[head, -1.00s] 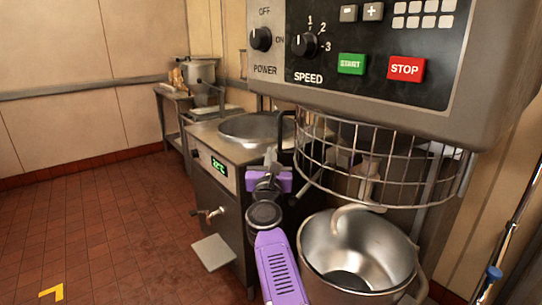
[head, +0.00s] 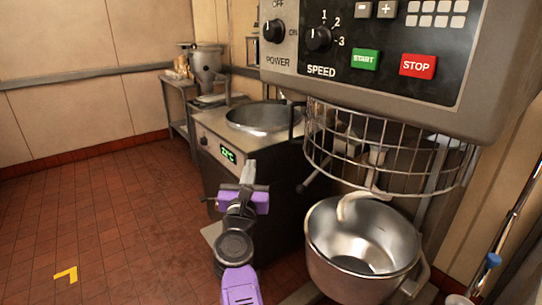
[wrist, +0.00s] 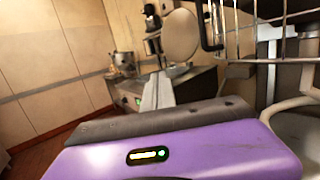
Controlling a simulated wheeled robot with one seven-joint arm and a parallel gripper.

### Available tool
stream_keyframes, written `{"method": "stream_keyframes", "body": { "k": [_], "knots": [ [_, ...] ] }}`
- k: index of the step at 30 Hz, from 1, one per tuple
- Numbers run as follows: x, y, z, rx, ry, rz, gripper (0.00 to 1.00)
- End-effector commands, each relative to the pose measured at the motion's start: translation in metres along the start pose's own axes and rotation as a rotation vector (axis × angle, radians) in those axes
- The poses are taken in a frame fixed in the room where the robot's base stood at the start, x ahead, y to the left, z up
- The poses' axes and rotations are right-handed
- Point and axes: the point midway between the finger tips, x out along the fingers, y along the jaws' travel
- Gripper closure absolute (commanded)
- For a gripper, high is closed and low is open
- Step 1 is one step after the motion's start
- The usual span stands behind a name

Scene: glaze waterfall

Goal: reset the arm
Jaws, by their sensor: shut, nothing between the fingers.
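My arm, purple and black, reaches up from the bottom centre of the head view. My gripper (head: 248,171) is shut and empty, its grey fingers pointing away from me. It is in the air in front of the steel kettle unit (head: 268,118) and left of the mixer bowl (head: 362,245). In the wrist view the shut fingers (wrist: 157,88) stick up beyond the purple gripper body. I cannot tell how far the fingers are from the unit.
The mixer head (head: 400,60) with START and STOP buttons overhangs on the right, with a wire guard (head: 385,150) below it. A side table (head: 180,110) stands at the back.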

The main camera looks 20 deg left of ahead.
Motion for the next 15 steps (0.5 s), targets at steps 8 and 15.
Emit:
{"method": "stream_keyframes", "body": {
  "k": [8,15],
  "knots": [
    [-0.001,0.002,0.002,-0.12,-0.009,0.005,1.0],
    [-0.019,-0.014,0.057,-0.598,-0.168,-0.039,1.0]
  ]
}}
